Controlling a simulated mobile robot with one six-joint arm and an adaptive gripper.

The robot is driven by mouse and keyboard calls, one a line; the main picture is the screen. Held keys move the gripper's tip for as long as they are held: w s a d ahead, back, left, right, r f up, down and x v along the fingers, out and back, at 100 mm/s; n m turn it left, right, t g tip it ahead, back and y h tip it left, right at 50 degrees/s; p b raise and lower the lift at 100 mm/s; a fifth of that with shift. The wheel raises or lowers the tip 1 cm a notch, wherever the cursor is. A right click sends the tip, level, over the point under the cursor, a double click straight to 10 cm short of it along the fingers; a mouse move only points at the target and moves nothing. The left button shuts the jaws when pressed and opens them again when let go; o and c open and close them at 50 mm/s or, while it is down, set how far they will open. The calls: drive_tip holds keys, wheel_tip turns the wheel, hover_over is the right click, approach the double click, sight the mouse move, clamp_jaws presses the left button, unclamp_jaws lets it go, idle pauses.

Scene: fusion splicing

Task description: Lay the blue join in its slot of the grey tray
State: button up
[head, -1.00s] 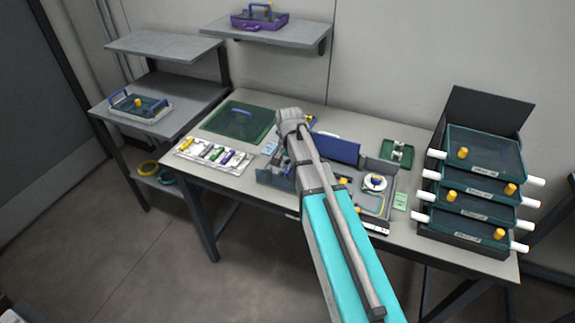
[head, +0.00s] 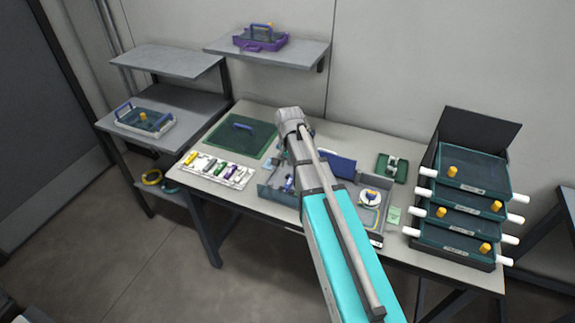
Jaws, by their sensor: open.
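A pale grey tray (head: 216,170) lies at the left front of the table. It holds several small pieces, among them yellow, green and purple ones, side by side. Small blue parts (head: 289,184) show in the open grey-blue case just left of my arm; I cannot tell whether one is the blue join. My arm's wrist (head: 292,120) is over the middle of the table, behind the case and right of the tray. My gripper is open; its fingers are mostly hidden by my arm, and I see nothing held.
A green mat (head: 240,137) with a blue handle lies behind the tray. The open case (head: 375,237) holds a white spool (head: 370,197). A small green tray (head: 392,168) sits right of it. Stacked dark drawers (head: 465,210) stand at the right. Shelves (head: 160,60) are at the left.

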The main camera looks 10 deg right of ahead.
drive_tip(key=shift+r+p, duration=1.95)
drive_tip(key=shift+r, duration=0.25)
drive_tip(key=s+n, duration=0.7)
drive_tip(key=s, duration=0.9)
drive_tip(key=shift+a, duration=0.25)
drive_tip(key=shift+s, duration=0.2)
